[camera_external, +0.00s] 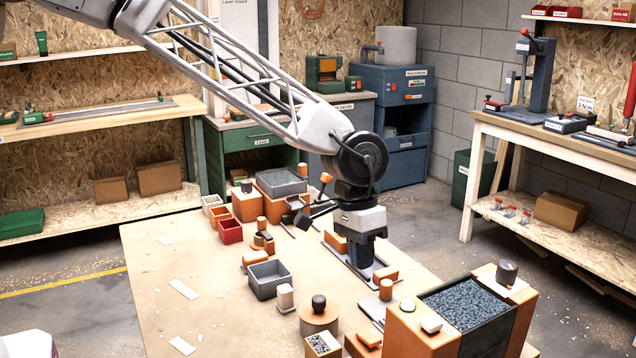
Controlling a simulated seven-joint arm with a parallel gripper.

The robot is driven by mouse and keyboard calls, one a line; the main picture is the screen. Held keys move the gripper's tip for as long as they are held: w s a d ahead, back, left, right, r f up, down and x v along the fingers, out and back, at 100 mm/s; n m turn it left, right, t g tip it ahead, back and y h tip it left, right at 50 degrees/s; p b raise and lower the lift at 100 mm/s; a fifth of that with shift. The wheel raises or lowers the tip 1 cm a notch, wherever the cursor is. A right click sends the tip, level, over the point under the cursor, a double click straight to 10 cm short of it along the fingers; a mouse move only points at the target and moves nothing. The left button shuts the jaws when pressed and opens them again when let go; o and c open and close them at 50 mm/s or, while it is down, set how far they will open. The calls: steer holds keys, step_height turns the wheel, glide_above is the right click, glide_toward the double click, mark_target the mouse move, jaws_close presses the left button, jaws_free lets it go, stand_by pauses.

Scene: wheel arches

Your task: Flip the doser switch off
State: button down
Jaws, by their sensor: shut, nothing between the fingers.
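My gripper (361,262) points straight down over a low grey plate with orange blocks near the middle right of the table. Its fingers are shut and empty; the fingertips are small and dark against the plate, so contact is unclear. At the front right stands a large orange-sided unit (418,335) with a bin of dark grey granules (468,303). A small pale-topped rocker-like piece (431,323) and a round pale button (407,304) are on its near left top. I cannot tell for certain whether this unit is the doser, or which way any switch is set.
A grey open box (269,280), a red box (230,232) and an orange round piece with a black knob (318,313) stand left of my gripper. A grey-topped orange unit (281,182) is behind. The table's left part (165,265) is mostly clear, with flat pale labels.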

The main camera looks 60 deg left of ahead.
mark_target(373, 338)
steer(key=shift+w+d+r, duration=0.1)
steer(key=shift+d+r, duration=0.1)
steer(key=shift+d, duration=0.6)
steer(key=x, duration=1.4)
steer(key=shift+f, duration=0.1)
stand_by(0.4)
